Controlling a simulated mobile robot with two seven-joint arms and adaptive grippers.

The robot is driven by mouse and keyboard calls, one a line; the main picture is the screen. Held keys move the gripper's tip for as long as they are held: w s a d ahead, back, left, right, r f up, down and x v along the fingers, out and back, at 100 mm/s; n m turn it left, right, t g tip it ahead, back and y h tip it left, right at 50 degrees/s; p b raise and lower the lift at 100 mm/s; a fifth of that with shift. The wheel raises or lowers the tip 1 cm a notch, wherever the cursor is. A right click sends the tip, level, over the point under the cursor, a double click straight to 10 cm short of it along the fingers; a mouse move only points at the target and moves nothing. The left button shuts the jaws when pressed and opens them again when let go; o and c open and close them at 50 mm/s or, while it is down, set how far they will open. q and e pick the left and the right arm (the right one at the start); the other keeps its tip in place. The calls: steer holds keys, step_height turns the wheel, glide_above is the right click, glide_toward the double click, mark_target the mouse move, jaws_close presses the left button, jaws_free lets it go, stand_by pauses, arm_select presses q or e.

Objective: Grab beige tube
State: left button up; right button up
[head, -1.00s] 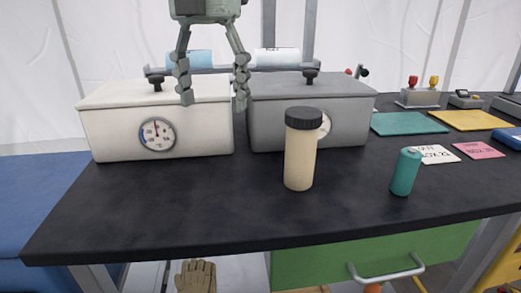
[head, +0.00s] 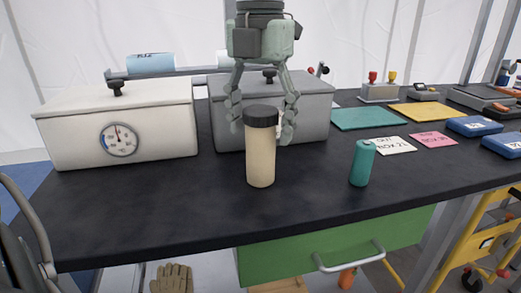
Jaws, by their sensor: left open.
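The beige tube (head: 261,160) with a dark ribbed cap stands upright on the black table. My left gripper (head: 261,122) hangs down from the top of the head view and is open. One finger shows to the left of the cap and the other to its right. The tube covers part of the space between the fingertips, so I cannot tell whether they are level with it or a little behind it. No contact is visible. My right gripper is not in view.
A teal bottle (head: 361,164) stands right of the tube. A white box with a dial (head: 150,139) and a grey box (head: 316,105) stand behind. Teal (head: 365,119) and yellow (head: 428,112) mats lie at right. The black table's front (head: 150,215) is clear.

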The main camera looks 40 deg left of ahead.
arm_select(q)
steer(key=shift+f, duration=1.4)
steer(key=c, duration=1.3)
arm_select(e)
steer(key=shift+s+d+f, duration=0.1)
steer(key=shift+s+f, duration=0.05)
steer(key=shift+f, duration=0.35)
arm_select(q)
steer(key=shift+r, duration=0.1)
